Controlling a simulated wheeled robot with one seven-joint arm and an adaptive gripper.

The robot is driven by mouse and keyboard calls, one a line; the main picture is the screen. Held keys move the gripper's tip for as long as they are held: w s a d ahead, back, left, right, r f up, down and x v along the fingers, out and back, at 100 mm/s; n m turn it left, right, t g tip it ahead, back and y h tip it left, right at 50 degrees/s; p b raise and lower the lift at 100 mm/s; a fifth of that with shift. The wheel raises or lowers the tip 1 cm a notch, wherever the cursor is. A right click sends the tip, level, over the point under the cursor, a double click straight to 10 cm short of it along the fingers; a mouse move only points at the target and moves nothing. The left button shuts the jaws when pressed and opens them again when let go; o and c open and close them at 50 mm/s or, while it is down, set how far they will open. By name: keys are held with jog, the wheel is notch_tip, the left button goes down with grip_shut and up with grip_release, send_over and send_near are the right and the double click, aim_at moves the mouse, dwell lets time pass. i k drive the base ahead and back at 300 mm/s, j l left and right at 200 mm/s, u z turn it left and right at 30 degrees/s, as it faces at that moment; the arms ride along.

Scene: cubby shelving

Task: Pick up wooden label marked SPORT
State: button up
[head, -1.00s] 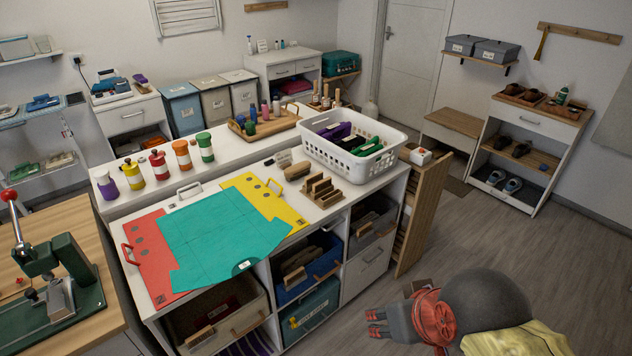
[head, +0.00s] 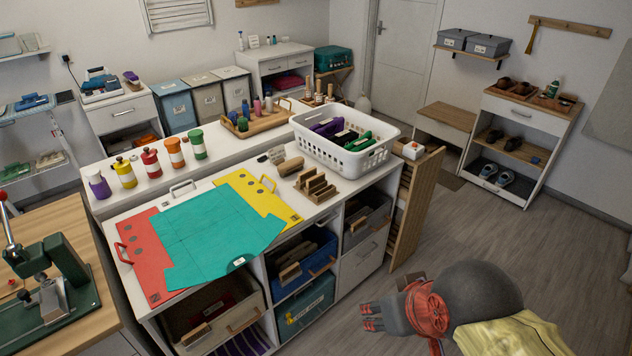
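I cannot read the word SPORT on anything in the head view. Several wooden pieces stand in a wooden holder (head: 316,189) on top of the cubby unit, beside the white basket. Wooden labels also show on the cubby bins: one at the blue bin (head: 291,273) and one at the lower left bin (head: 196,334). My gripper (head: 371,318) is low at the right of the cubby unit, over the floor, with its red-tipped fingers pointing left toward the unit. It is apart from the labels. Its finger gap is too small to judge.
A white basket (head: 376,159) with purple and green items stands on the unit. A tall wooden pull-out (head: 415,208) sticks out at the unit's right end. Floor (head: 545,240) is clear at right.

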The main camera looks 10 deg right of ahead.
aim_at(200, 330)
jog(key=u, duration=1.35)
